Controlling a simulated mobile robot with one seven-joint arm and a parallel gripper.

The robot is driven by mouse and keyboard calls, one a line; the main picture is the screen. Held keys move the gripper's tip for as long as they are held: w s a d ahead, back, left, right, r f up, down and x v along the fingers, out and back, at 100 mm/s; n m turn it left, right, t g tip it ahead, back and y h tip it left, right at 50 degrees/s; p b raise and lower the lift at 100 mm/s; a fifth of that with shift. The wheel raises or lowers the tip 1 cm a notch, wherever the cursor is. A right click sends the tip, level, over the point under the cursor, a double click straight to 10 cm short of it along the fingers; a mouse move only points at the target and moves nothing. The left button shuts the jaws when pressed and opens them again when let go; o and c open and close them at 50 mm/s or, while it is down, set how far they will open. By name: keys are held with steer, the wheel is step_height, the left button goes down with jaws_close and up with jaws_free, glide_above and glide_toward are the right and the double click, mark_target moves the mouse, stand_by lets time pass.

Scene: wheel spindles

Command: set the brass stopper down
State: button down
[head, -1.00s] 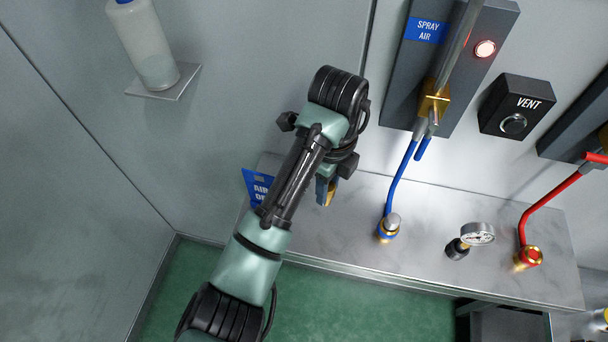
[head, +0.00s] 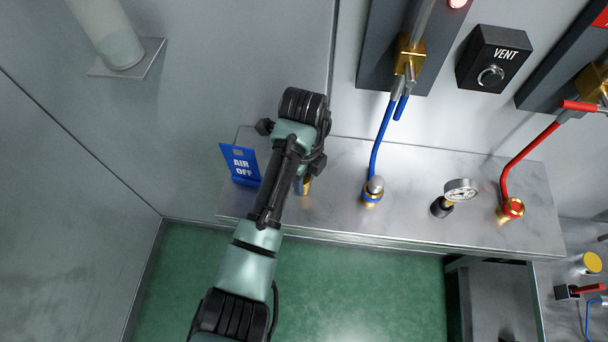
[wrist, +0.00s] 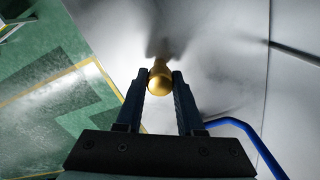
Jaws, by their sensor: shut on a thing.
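The brass stopper (wrist: 160,78) is a gold, rounded piece held between the two fingers of my gripper (wrist: 161,84) in the wrist view. My gripper is shut on it, and the pale metal bench top lies beyond it. In the head view a bit of the brass stopper (head: 305,186) shows just right of my arm, over the left part of the bench (head: 340,213). My arm hides most of the gripper there. I cannot tell whether the stopper touches the bench top.
A blue AIR OFF sign (head: 241,164) stands on the bench left of my arm. To the right are a blue hose (head: 381,135) on its fitting, a pressure gauge (head: 460,190) and a red hose (head: 528,150). Bare bench lies between the blue fitting and the gauge.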

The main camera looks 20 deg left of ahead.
steer(key=shift+f, duration=0.15)
steer(key=c, duration=0.5)
jaws_free()
steer(key=shift+r+p, duration=1.45)
steer(key=shift+r, duration=4.75)
